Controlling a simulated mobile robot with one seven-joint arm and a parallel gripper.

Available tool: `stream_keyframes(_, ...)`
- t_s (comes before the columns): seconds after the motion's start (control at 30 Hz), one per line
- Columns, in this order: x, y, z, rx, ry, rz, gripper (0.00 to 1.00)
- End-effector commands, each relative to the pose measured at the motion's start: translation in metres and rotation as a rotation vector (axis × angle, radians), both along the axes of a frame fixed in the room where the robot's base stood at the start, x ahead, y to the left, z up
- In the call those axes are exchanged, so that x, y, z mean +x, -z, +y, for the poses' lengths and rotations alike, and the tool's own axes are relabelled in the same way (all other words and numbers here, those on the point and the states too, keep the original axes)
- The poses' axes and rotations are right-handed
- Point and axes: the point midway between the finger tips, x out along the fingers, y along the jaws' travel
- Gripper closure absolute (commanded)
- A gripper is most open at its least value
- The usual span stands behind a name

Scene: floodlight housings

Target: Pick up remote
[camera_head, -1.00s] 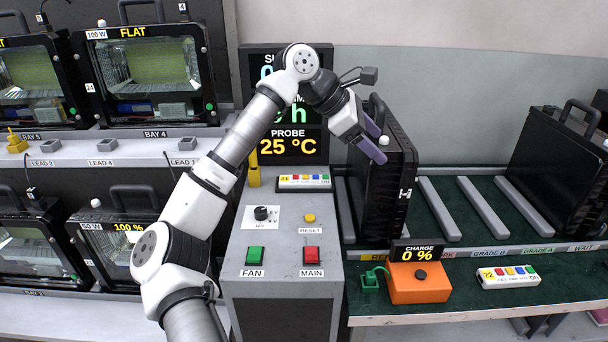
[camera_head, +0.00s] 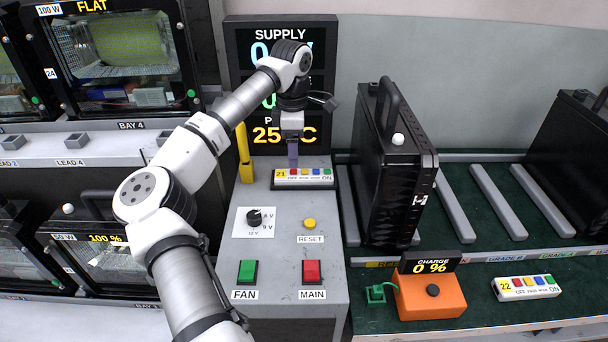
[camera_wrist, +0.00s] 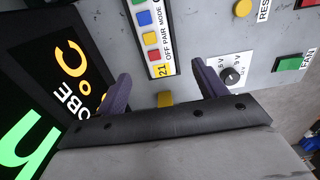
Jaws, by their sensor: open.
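A white remote (camera_head: 302,178) marked 21, with a row of coloured buttons, lies at the back of the grey control console. It also shows in the wrist view (camera_wrist: 152,42), running up from between the fingertips and cut off at the top edge. My gripper (camera_head: 293,160) points down just behind and above this remote. In the wrist view my gripper (camera_wrist: 164,82) is open, with one purple finger on each side and nothing between them. A second white remote (camera_head: 527,287), marked 22, lies on the green bench at the right.
The console (camera_head: 325,262) carries a knob (camera_head: 254,217), a yellow reset button (camera_head: 309,223), a green button (camera_head: 247,271) and a red button (camera_head: 312,271). A display (camera_head: 325,60) stands behind it. A black housing (camera_head: 392,165) stands close at the right, and a yellow post (camera_head: 244,155) at the left.

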Motion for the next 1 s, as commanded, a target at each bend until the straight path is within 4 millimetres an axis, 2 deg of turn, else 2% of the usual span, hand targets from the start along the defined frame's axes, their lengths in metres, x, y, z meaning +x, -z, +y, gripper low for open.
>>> stream_keyframes(0.1,0.000,0.014,0.000,-0.002,0.000,0.000,0.29)
stream_keyframes(0.33,0.001,0.029,0.001,-0.003,-0.001,0.001,0.29)
stream_keyframes(0.6,0.002,0.066,0.002,-0.003,0.002,-0.001,0.29)
stream_keyframes(0.9,0.003,0.072,0.003,-0.002,0.001,-0.002,0.29)
stream_keyframes(1.0,0.003,0.072,0.003,-0.002,0.001,-0.002,0.42)
